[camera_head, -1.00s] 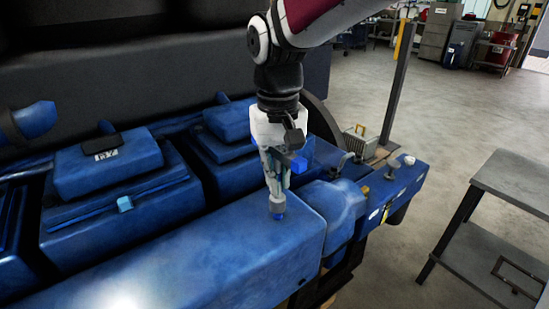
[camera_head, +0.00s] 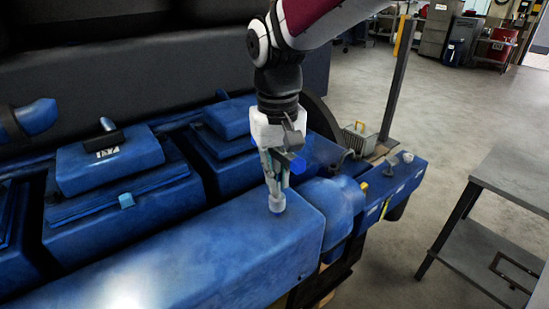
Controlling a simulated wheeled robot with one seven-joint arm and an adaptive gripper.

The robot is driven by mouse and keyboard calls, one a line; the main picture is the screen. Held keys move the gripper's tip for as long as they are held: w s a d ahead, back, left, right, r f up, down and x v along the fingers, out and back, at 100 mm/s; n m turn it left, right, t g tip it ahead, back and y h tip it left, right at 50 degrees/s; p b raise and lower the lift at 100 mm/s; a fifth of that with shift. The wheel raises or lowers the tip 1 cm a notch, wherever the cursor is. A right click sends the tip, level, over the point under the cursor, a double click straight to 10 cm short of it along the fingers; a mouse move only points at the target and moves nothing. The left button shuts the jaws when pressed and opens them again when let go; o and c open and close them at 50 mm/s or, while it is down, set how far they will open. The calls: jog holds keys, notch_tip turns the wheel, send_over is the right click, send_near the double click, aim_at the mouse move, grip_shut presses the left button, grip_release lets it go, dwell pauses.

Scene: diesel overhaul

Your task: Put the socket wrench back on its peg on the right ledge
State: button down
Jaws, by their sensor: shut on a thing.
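My gripper (camera_head: 274,172) points down above the near blue engine cover. It is shut on the socket wrench (camera_head: 277,203), whose pale grey socket end points down at the cover's top face. I cannot tell whether the socket touches the cover. A small blue block shows just right of the fingers; I cannot tell whether it belongs to the wrench. The right ledge (camera_head: 408,181) is a blue shelf at the engine's right end. A short upright post (camera_head: 390,168), perhaps the peg, stands on it, beside a pale round knob (camera_head: 407,157).
The long blue cover (camera_head: 215,245) fills the front. Other blue covers (camera_head: 110,165) stand behind and left. A dark upright pole (camera_head: 395,80) rises behind the ledge. A grey metal table (camera_head: 510,180) stands at right, with open floor between.

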aim_at(279, 148)
jog(key=shift+f, duration=0.9)
jog(key=c, duration=1)
grip_release()
jog(key=shift+r+p, duration=1.55)
jog(key=shift+r, duration=3)
